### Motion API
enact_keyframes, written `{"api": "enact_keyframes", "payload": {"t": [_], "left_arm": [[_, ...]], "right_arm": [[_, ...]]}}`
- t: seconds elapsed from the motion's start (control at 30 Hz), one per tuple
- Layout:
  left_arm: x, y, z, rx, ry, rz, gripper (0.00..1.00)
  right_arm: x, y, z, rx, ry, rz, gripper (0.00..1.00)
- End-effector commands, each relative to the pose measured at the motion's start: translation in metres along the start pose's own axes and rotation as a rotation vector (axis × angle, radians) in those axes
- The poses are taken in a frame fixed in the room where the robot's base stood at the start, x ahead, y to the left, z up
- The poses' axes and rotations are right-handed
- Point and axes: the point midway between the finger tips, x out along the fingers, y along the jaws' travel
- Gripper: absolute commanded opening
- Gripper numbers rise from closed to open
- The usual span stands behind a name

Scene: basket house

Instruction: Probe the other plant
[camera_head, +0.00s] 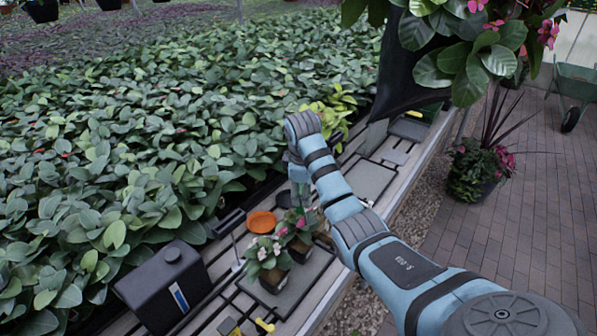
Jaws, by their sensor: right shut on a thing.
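Two small potted plants stand close together on a grey tray (294,292). The nearer potted plant (268,253) has white-pink flowers; the other potted plant (298,226) has pink flowers and stands just behind and right of it. My right gripper (299,190) hangs above the pink-flowered plant, pointing down. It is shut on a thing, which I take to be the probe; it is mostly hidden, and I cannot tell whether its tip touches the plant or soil. My left gripper is not in view.
An orange saucer (261,222) and a dark saucer (284,199) lie behind the plants. A black jug (165,285) stands at left. A yellow-handled tool (264,325) lies in front. Dense leafy plants (120,150) fill the far side. A hanging flower basket (470,55) is at upper right.

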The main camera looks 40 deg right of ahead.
Motion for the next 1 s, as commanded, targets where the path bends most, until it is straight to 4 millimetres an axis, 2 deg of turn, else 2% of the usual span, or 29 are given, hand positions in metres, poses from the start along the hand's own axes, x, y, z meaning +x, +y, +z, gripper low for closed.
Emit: {"api": "enact_keyframes", "payload": {"t": [0.03,0.13,0.2,0.33,0.4,0.57,1.0], "left_arm": [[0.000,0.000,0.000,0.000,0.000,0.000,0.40],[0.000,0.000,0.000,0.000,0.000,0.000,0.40],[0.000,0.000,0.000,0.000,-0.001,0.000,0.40],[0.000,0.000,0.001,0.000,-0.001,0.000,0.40],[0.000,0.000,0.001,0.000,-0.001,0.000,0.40],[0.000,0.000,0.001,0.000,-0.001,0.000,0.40],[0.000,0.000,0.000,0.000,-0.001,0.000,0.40]], "right_arm": [[0.020,-0.020,0.002,-0.026,0.008,-0.010,0.09],[0.050,-0.057,-0.002,-0.086,0.043,-0.023,0.09],[0.063,-0.079,-0.005,-0.125,0.063,-0.034,0.09],[0.070,-0.108,-0.019,-0.195,0.099,-0.050,0.09],[0.062,-0.110,-0.031,-0.221,0.114,-0.058,0.09],[0.053,-0.108,-0.043,-0.245,0.135,-0.081,0.09],[0.085,-0.117,-0.041,-0.243,0.140,-0.092,0.08]]}}
